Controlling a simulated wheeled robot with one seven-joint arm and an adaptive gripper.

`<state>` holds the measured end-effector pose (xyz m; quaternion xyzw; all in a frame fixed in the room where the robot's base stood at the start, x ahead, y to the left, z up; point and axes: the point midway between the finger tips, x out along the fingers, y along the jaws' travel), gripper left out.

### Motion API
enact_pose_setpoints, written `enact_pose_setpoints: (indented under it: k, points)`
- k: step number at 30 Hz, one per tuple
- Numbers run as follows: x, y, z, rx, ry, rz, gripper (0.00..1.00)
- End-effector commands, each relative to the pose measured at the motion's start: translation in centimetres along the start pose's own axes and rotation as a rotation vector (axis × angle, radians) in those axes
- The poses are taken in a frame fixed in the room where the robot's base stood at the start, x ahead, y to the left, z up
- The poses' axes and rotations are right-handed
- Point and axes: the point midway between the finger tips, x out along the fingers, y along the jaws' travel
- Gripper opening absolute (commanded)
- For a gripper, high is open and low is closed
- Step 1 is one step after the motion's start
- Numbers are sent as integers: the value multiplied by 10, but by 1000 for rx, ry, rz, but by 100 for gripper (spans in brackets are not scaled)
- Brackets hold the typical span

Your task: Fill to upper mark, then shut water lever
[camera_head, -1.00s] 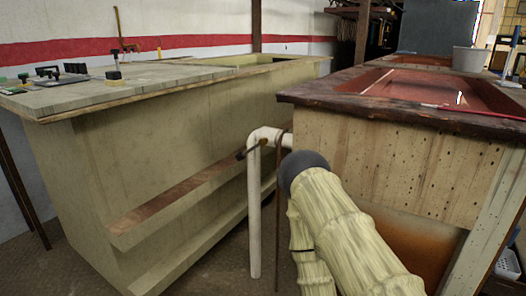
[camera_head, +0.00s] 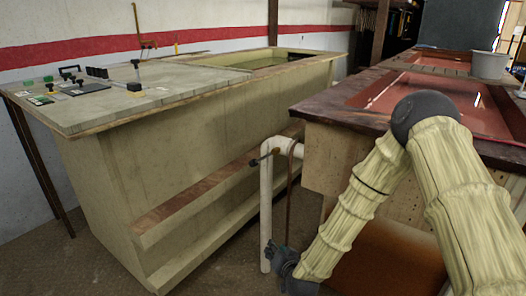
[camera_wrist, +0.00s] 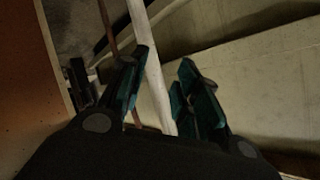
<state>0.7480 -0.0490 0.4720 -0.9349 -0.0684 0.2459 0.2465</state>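A white pipe (camera_head: 266,205) stands between the two tanks, with a short dark lever (camera_head: 263,158) near its upper bend. My gripper (camera_head: 283,262) hangs low, near the foot of the pipe and well below the lever. In the wrist view my gripper (camera_wrist: 165,60) has its teal-padded fingers apart, and the white pipe (camera_wrist: 150,75) runs through the gap in the picture. I cannot tell whether it lies between the fingers or behind them. The left tank (camera_head: 200,125) has an opening (camera_head: 285,62) at its far end. No fill mark can be made out.
The dark-rimmed right tank (camera_head: 325,115) has a red inside and stands close to my arm. A grey bucket (camera_head: 489,64) is on its far side. Several small tools lie on the left worktop (camera_head: 120,100). Floor is clear front left.

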Motion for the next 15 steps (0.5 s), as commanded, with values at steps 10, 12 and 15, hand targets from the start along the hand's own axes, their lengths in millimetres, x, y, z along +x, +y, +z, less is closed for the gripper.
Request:
enact_pose_setpoints:
  k: [10,12,15]
  points:
    - [15,-121,-196,127,366,-171,32]
    - [15,-128,-209,136,392,-182,32]
    - [17,-133,-218,143,408,-190,32]
